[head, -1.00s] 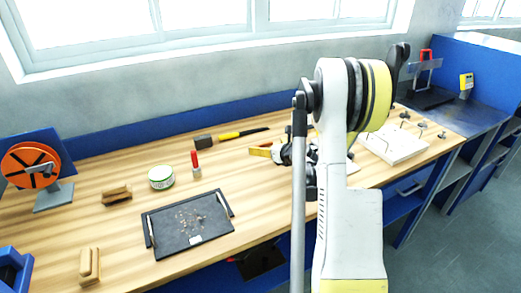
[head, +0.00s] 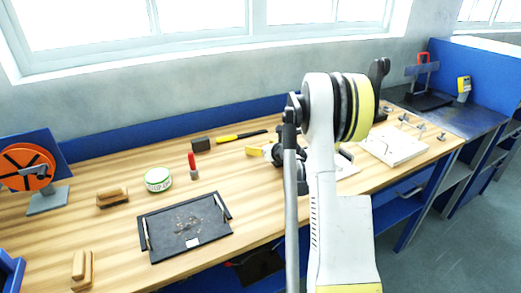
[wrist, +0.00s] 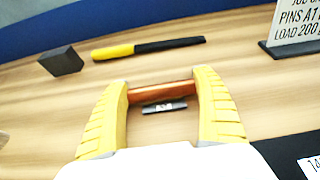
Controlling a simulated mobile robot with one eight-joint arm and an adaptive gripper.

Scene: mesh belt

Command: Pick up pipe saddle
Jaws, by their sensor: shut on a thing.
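My gripper (wrist: 163,92) shows in the wrist view with its two yellow fingers on either side of an orange-brown bar-shaped piece, which I take to be the pipe saddle (wrist: 160,91). The fingertips touch its two ends. A small dark plate with a light spot (wrist: 164,106) shows just below the bar; I cannot tell whether it is part of it. In the head view my gripper (head: 257,151) is over the wooden bench behind my arm, and the piece between its fingers is hidden or too small to tell.
A dark block (wrist: 62,61) and a yellow-and-black tool (wrist: 148,48) lie beyond the gripper. A sign (wrist: 293,25) stands at right. A black tray (head: 185,228), a round tin (head: 158,179) and a red-topped marker (head: 192,164) are on the bench (head: 110,240). A pale board with pegs (head: 395,146) lies right.

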